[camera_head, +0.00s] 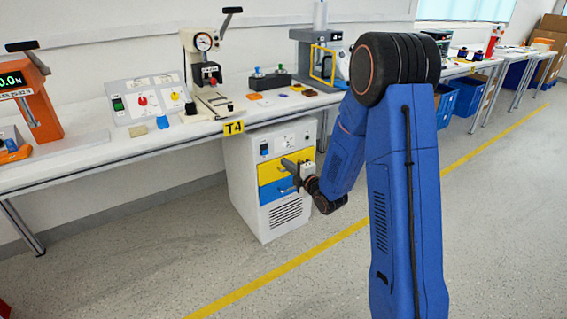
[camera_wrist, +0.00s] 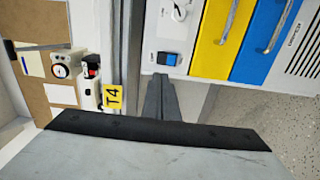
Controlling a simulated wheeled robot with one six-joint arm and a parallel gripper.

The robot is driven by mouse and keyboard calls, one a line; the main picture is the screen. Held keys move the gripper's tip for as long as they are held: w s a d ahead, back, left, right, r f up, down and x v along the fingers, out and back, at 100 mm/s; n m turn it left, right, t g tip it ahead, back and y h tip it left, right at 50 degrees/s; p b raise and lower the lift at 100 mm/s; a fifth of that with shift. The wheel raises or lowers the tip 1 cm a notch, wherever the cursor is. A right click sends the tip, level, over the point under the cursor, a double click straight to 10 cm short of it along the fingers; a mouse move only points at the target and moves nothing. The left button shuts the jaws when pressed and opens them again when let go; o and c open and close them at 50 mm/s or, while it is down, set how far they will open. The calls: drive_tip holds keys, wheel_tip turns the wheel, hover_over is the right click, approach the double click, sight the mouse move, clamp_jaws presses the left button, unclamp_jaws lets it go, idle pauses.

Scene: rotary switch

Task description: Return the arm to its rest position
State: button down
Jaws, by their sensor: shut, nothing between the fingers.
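My arm reaches down in the head view to a white cabinet (camera_head: 282,222) under the bench. My gripper (camera_head: 286,164) is in front of the cabinet's yellow drawer, and its fingers are shut and empty. In the wrist view, the closed dark fingers (camera_wrist: 160,88) point toward the cabinet's upper panel, near a blue rocker switch (camera_wrist: 168,58). A round white knob (camera_wrist: 180,12) shows on that panel at the top edge. The fingers hold nothing. I cannot tell from these views exactly how far the fingertips are from the cabinet front.
The white bench (camera_head: 105,150) carries a control panel (camera_head: 148,104), a gauge press (camera_head: 204,62) and an orange device (camera_head: 38,100). A yellow T4 label (camera_head: 233,127) hangs on its front edge. Blue bins (camera_head: 468,95) stand at right. The floor before the cabinet is clear.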

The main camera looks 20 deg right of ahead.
idle(0.3)
drive_tip(key=s+d+r+m+g+h, duration=0.3)
drive_tip(key=s+r+m, duration=0.25)
drive_tip(key=s, duration=0.25)
drive_tip(key=s+d+r+m+g+h, duration=0.2)
drive_tip(key=s+r+m+h, duration=0.1)
drive_tip(key=s+r+m, duration=0.4)
drive_tip(key=s+a+m+g, duration=0.1)
drive_tip(key=s+m+g, duration=0.6)
drive_tip(key=s, duration=2.7)
drive_tip(key=shift+a+f+m+y, duration=0.25)
drive_tip(key=shift+f+m, duration=0.2)
drive_tip(key=shift+m, duration=0.6)
